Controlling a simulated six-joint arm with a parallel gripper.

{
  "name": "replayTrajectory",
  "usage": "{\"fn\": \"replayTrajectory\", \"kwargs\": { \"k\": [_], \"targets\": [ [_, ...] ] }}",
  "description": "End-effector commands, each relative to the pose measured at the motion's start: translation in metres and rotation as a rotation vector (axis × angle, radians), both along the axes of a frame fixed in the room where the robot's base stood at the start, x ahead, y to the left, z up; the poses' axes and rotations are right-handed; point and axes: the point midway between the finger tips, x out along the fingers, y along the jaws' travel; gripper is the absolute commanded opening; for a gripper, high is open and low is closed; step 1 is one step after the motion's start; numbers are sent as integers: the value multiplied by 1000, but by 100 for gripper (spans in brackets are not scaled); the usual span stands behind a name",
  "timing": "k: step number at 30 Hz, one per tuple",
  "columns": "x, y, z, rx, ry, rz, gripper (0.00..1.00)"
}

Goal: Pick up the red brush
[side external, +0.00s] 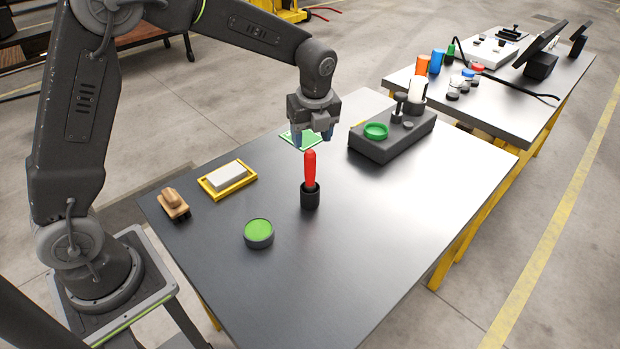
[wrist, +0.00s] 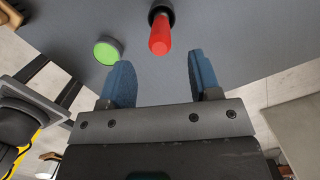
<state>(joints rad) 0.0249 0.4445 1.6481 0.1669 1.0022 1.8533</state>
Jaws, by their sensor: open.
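The red brush (side external: 310,168) stands upright in a small black holder (side external: 310,197) near the middle of the dark table, its red handle up. In the wrist view the red brush (wrist: 160,36) is at the top centre, ahead of the gap between the fingers, with the black holder (wrist: 161,11) at its far end. My gripper (side external: 313,138) is open and empty, above the table close to the top of the brush in the side view. In the wrist view its two blue fingers (wrist: 160,80) are spread apart with nothing between them.
A green-topped round tin (side external: 258,233), a white block on a yellow tray (side external: 227,180) and a wooden brush (side external: 173,204) lie left of the holder. A dark stand with a green ring (side external: 390,138) is at the back right. The table's front right is clear.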

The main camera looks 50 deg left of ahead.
Motion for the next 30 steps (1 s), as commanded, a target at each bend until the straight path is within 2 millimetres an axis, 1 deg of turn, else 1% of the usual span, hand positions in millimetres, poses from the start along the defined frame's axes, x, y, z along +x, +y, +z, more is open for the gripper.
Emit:
{"fn": "replayTrajectory", "kwargs": {
  "k": [1, 3, 8, 10, 15, 18, 21, 27, 30],
  "targets": [
    [0, 1, -8, 0, 3, 1, 57],
    [1, 2, -15, 0, 1, 1, 57],
    [1, 3, -24, 0, 0, 2, 57],
    [1, 4, -32, 0, 2, 2, 57],
    [1, 6, -58, -1, 3, 2, 57],
    [1, 7, -68, -1, 1, 2, 57],
    [2, 8, -73, -1, 0, 1, 57],
    [2, 8, -73, -2, -2, 2, 57],
    [2, 8, -73, -1, -1, 2, 49]
  ]
}}
